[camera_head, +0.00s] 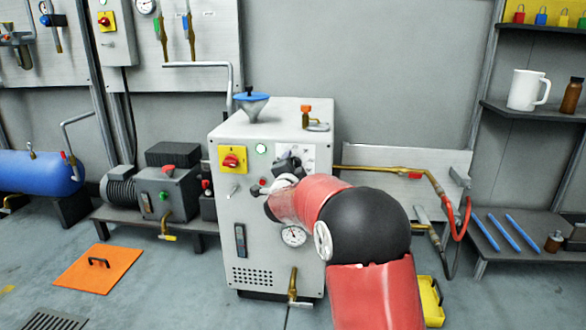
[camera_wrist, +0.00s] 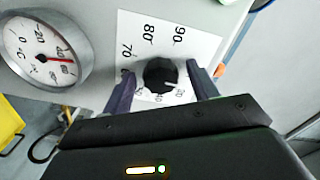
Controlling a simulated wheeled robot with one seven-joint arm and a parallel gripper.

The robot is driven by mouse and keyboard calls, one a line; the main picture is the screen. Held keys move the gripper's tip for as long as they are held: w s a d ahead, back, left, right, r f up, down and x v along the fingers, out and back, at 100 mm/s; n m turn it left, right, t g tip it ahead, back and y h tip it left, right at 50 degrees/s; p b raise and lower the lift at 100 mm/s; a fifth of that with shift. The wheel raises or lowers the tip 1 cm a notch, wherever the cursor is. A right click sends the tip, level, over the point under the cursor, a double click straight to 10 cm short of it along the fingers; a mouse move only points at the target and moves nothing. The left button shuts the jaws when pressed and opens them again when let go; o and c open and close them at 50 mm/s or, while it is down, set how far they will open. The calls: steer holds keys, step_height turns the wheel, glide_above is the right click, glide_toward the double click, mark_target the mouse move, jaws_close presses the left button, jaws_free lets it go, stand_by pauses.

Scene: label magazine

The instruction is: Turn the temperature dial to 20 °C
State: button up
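The temperature dial (camera_wrist: 160,76) is a round black knob on a white scale plate (camera_wrist: 190,45) in the wrist view. Large figures 70, 80 and 90 show beyond it; smaller figures below it are partly hidden and hard to read. A short pale mark on the knob points toward the lower right, near one of these figures. My gripper (camera_wrist: 161,86) is open, with one dark finger on each side of the knob and a visible gap to both. In the head view my red and black arm covers most of the dial, and my gripper (camera_head: 284,168) is at the plate.
The plate is on a light grey cabinet (camera_head: 227,205). A red-and-yellow switch (camera_head: 232,159), a green light (camera_head: 261,149) and a round gauge (camera_head: 293,236) are on its front. The gauge also shows close to the left in the wrist view (camera_wrist: 45,50). A brass pipe (camera_head: 380,169) leaves the right side.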

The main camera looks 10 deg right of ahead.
steer(key=v, duration=0.7)
steer(key=shift+s+a, duration=0.15)
steer(key=shift+s, duration=0.2)
steer(key=shift+r, duration=0.1)
steer(key=s+a+r+n+g+y+p, duration=0.1)
steer(key=s+r+n+g+y+p, duration=0.15)
steer(key=s+r+n+y, duration=0.4)
steer(key=s+a+r+n+g+y+p, duration=0.1)
steer(key=s+a+n+g+p, duration=0.2)
steer(key=s, duration=0.7)
steer(key=s+d+f+n+g+p, duration=0.1)
steer(key=s+d+n+g, duration=0.1)
steer(key=s, duration=0.6)
steer(key=s+d+f+n+g+h+p, duration=0.1)
steer(key=s+d+f+n+g+p, duration=0.1)
steer(key=s, duration=0.7)
steer(key=s+d+f+n+g+h+p, duration=0.1)
steer(key=s+d+n+g, duration=0.1)
steer(key=s, duration=0.6)
steer(key=shift+s+d+f+n, duration=0.2)
steer(key=shift+d+f+n, duration=0.05)
steer(key=shift+d+n, duration=0.1)
